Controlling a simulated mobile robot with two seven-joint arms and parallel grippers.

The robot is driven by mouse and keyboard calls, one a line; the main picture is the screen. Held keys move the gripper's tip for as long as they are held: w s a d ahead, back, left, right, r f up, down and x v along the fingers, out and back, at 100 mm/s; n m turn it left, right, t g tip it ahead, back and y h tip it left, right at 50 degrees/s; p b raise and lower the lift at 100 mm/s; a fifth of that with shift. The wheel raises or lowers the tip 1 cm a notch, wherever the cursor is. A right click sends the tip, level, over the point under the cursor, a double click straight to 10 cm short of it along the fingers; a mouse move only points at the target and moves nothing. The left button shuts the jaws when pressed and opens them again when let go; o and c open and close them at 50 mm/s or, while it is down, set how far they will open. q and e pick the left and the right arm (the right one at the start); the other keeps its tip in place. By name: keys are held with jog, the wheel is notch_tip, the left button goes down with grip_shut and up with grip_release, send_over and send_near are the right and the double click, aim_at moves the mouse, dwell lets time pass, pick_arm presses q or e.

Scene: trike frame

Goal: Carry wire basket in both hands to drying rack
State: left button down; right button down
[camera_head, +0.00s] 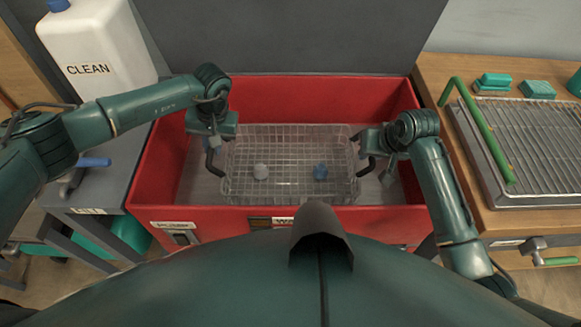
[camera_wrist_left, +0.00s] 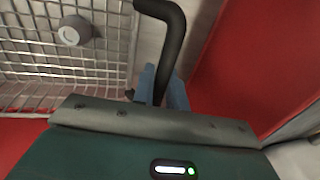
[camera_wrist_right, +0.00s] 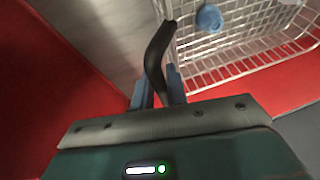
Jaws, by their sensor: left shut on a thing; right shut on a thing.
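The wire basket (camera_head: 291,150) is in the head view, within the outline of a red open bin. It holds a grey cup-like piece (camera_head: 261,171) and a blue piece (camera_head: 320,171). My left gripper (camera_head: 213,150) is shut on the basket's black left handle (camera_wrist_left: 170,35). My right gripper (camera_head: 383,152) is shut on the black right handle (camera_wrist_right: 155,60). The basket looks level; whether it touches the bin floor I cannot tell. The drying rack (camera_head: 530,140) is a wire grid in a metal tray with a green bar, on the wooden bench at right.
The red bin (camera_head: 160,170) has walls around the basket. A white jug (camera_head: 98,45) marked CLEAN stands on the grey table at left. Green blocks (camera_head: 537,89) lie behind the rack on the wooden bench (camera_head: 450,70). A green-handled tap (camera_head: 545,255) is at the bench front.

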pick_arm(q)
jog(key=shift+r, duration=0.1)
pick_arm(e)
jog(key=shift+r, duration=0.15)
